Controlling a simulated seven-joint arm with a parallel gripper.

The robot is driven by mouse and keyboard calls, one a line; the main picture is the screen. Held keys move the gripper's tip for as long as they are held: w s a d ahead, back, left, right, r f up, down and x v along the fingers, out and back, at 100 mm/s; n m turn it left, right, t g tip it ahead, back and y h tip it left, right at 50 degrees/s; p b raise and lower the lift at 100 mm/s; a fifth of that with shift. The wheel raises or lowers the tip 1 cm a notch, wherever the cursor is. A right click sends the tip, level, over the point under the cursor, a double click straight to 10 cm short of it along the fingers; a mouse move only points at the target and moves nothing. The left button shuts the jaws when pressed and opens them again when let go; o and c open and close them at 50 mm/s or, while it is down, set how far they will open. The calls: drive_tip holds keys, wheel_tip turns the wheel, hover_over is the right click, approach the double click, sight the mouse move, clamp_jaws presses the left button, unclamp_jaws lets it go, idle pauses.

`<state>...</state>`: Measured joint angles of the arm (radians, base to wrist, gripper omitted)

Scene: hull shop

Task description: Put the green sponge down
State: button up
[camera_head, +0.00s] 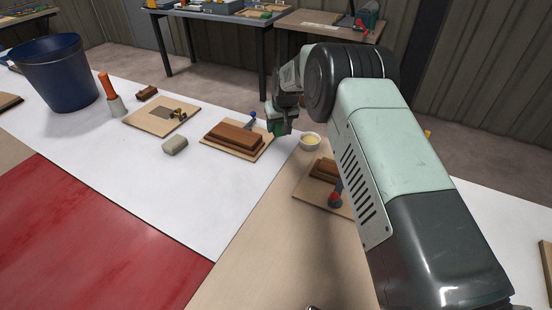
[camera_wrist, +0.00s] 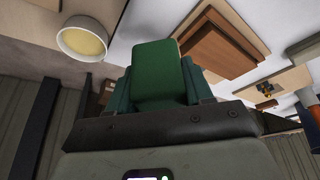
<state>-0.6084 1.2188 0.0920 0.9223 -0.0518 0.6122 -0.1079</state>
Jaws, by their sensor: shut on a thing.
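My gripper (camera_head: 281,121) is at the far edge of the white table, above the surface and between a board with brown blocks and a small bowl. It is shut on the green sponge (camera_wrist: 156,75), which fills the middle of the wrist view between the fingers. In the head view only a small dark green part of the sponge (camera_head: 279,128) shows at the fingertips. The sponge appears held clear of the things below; its exact height is hard to tell.
A white bowl (camera_head: 309,141) with yellowish contents stands just right of my gripper. A grey-green block (camera_head: 175,146) and a blue bucket (camera_head: 62,75) stand further left. White surface (camera_head: 190,200) in front is clear.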

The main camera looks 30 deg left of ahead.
hover_over(274, 155)
drive_tip(key=f, duration=0.4)
drive_tip(key=d+f, duration=0.1)
drive_tip(key=f, duration=0.1)
drive_tip(key=shift+s+f, duration=0.35)
drive_tip(key=shift+s, duration=0.05)
drive_tip(key=shift+f, duration=2.15)
drive_tip(key=shift+f, duration=0.1)
drive_tip(key=o, duration=0.9)
drive_tip(key=shift+o, duration=0.2)
drive_tip(key=shift+r, duration=0.55)
drive_tip(key=v, duration=1.1)
drive_tip(key=shift+d, duration=0.15)
drive_tip(key=shift+r, duration=0.15)
